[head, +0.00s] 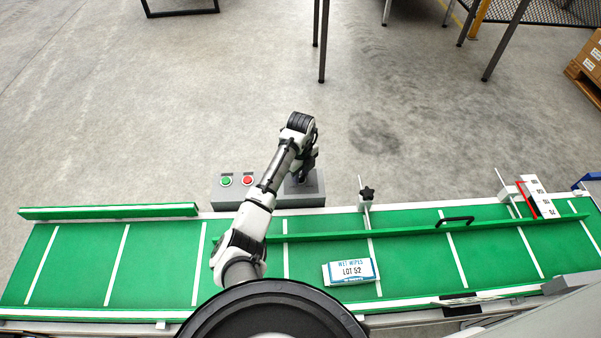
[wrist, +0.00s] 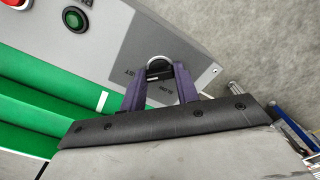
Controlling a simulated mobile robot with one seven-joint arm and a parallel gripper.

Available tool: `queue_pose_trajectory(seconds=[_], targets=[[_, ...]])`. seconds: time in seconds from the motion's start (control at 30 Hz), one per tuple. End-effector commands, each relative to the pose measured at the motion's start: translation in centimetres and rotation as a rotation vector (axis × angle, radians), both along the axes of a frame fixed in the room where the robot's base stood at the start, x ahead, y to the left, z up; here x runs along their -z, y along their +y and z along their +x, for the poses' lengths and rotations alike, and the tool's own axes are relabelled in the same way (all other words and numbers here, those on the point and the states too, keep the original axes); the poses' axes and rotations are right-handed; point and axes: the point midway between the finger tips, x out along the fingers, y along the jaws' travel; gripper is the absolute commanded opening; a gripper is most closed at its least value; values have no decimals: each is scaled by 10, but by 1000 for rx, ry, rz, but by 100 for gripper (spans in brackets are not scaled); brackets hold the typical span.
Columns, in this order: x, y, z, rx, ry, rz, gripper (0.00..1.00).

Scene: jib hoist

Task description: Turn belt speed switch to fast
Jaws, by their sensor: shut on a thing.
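The belt speed switch (wrist: 158,67) is a dark knob on a grey control box (head: 316,190). In the wrist view my gripper (wrist: 160,78) is at the knob, its two purple fingers on either side of it and shut on it. Small lettering shows on the panel beside the knob, partly covered by the fingers, and I cannot tell which setting the knob points to. In the head view my arm covers the switch, and my gripper (head: 303,173) is over the right part of the box.
A green button (head: 226,181) and a red button (head: 247,181) are on the box's left part. The green belt (head: 120,265) runs along the front, with a wet wipes pack (head: 351,272) on it. A guide rail with a black handle (head: 455,221) crosses the belt. Floor behind the box is clear.

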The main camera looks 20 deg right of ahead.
Motion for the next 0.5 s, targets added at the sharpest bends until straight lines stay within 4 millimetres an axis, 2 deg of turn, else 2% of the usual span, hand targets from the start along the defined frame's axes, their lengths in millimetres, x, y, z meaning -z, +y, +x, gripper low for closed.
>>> queue_pose_trajectory(seconds=[0.07,0.1,0.23,0.5], targets=[[0,-1,0,3,0,0,8],[0,-1,0,3,0,0,33],[0,0,0,2,0,0,50],[0,0,0,1,0,0,53]])
